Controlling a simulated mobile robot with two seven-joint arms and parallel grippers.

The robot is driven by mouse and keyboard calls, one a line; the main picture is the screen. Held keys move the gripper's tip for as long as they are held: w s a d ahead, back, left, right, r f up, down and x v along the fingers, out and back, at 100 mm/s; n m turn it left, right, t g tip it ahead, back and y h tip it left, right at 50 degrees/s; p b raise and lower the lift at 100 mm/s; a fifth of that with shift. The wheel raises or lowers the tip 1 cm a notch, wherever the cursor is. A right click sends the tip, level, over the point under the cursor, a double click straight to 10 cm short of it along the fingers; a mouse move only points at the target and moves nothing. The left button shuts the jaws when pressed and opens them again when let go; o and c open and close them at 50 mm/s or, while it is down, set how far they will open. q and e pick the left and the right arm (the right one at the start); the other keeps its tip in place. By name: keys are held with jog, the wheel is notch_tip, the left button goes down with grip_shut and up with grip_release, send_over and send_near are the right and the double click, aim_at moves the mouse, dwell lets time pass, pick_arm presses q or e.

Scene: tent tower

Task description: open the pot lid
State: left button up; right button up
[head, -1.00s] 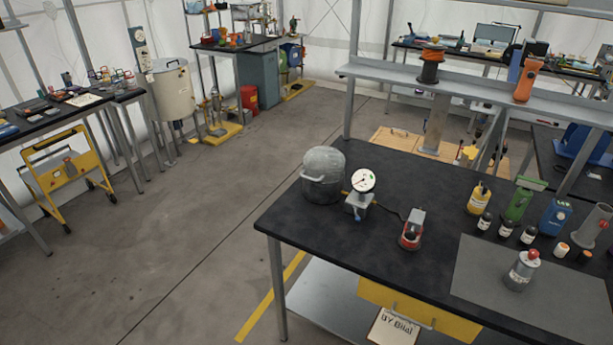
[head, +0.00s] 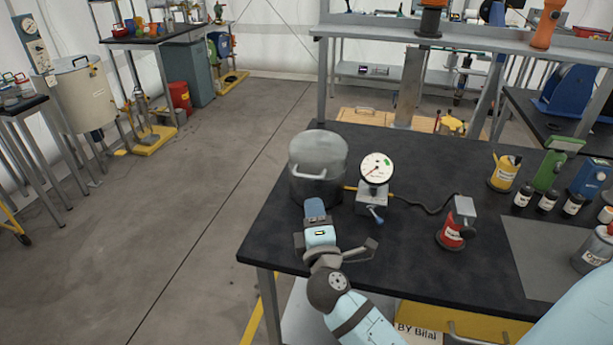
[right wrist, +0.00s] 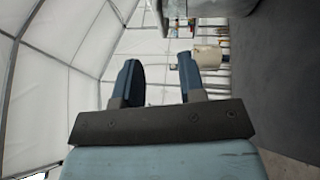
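The grey metal pot (head: 316,187) stands upright at the far left corner of the black table. Its domed grey lid (head: 318,150) sits on top, and a curved side handle faces me. My right gripper (head: 314,208) is in front of the pot, low by its near side, with the blue fingers pointing at it. I cannot tell whether they touch the pot. In the right wrist view the two fingers of my right gripper (right wrist: 160,68) stand apart with nothing between them. A grey rounded thing at that view's top edge looks like the pot (right wrist: 226,5). My left gripper is not in view.
A dial gauge (head: 376,168) on a stand is just right of the pot. The black table (head: 400,262) is bare at the front middle.

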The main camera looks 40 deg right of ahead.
aim_at(308, 178)
jog(key=p+x, duration=0.1)
jog(key=x, duration=1)
jog(key=shift+p, duration=0.35)
grip_shut()
